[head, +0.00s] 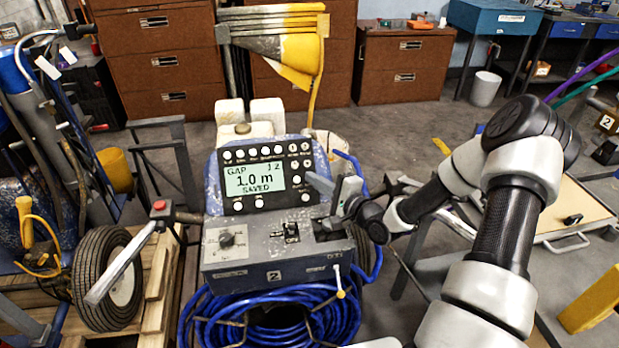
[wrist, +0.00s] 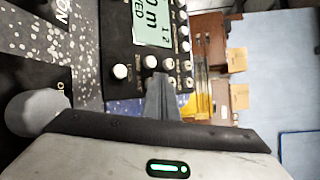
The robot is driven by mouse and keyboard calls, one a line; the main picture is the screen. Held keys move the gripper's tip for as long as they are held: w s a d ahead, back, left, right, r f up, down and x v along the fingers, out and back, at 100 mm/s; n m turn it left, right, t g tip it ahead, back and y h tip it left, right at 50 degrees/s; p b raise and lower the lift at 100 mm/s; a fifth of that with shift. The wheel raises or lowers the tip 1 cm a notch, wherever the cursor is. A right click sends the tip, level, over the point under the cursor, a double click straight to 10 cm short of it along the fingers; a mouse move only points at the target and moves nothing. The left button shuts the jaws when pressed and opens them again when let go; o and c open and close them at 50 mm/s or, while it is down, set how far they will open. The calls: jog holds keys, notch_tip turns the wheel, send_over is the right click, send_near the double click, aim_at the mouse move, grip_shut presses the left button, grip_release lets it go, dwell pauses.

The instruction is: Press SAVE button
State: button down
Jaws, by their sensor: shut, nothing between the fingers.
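The control panel (head: 226,187) of the line striper is black with round white buttons above, beside and below its screen. The lit screen (head: 254,179) reads "GAP", "1.0 m" and "SAVED". It also shows, turned sideways, in the wrist view (wrist: 125,18). My gripper (head: 313,179) is shut and empty, its tips in front of the panel's right side, close to the white buttons there. In the wrist view the grey fingers (wrist: 160,84) point at the panel's edge beside several white buttons. The button labels are too small to read, so I cannot tell which is SAVE, nor whether the tips touch one.
Below the panel is a grey control box (head: 262,253) with a knob and levers. A blue hose coil (head: 270,320) hangs under it. A handlebar with a red button (head: 158,205) stands at left. Brown cabinets (head: 405,65) line the back; the floor behind the machine is partly clear.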

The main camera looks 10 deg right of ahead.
jog(key=shift+s+r+p, duration=0.4)
jog(key=shift+s+r, duration=0.1)
jog(key=shift+s+r+p, duration=1.7)
jog(key=shift+s+r, duration=0.1)
dwell(0.6)
